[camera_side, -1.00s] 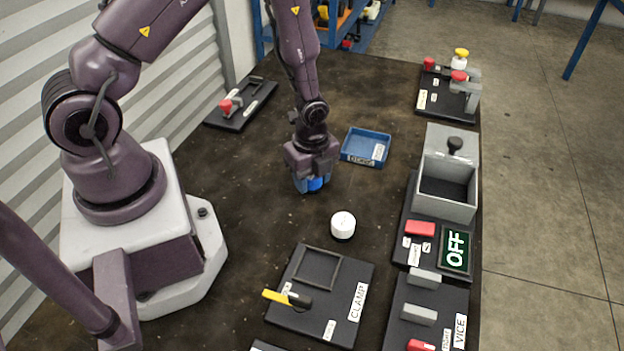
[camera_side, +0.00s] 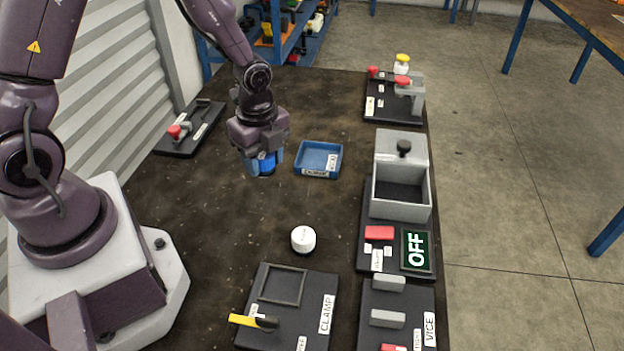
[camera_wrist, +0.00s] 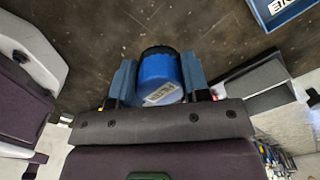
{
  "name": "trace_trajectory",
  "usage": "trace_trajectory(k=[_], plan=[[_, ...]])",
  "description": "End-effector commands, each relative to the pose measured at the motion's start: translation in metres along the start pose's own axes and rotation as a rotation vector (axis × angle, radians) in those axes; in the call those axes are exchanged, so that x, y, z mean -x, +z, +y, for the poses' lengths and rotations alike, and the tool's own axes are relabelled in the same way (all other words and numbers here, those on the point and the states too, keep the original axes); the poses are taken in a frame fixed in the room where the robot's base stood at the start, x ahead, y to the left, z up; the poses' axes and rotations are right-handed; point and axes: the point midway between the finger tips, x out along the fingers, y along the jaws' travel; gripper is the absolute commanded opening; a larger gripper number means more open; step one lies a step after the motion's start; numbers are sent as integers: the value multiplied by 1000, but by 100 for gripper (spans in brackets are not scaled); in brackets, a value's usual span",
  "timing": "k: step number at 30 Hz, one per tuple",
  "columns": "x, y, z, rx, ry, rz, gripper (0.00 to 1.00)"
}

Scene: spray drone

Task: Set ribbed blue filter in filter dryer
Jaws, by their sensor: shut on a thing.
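The blue filter (camera_side: 266,163) is between the fingers of my gripper (camera_side: 262,164), which is shut on it. In the wrist view the filter (camera_wrist: 160,75) shows a dark end and a white label, with a finger on each side. It appears held above the table. The filter dryer is most likely the grey open-topped box (camera_side: 402,208) at the right, with its lid (camera_side: 400,150) standing open at the back, a red switch (camera_side: 379,232) and a sign (camera_side: 416,251) reading OFF. My gripper is to the left of this box and apart from it.
A blue tray (camera_side: 319,160) lies between my gripper and the grey box. A white round part (camera_side: 303,239) stands on the table. A clamp board (camera_side: 285,305) and a vice (camera_side: 388,300) are in front. Red-handled fixtures stand at the back left (camera_side: 190,128) and back right (camera_side: 396,97).

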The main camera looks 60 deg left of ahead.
Motion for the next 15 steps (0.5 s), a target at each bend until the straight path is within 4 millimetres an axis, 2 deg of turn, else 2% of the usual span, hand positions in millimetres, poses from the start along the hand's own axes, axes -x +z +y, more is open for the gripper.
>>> trace_trajectory(k=[5, 10, 15], plan=[[3, -11, 0, -33, 0, 1, 16], [11, -59, -27, -163, -5, 2, 16], [31, -111, -52, -306, -5, 1, 16]])
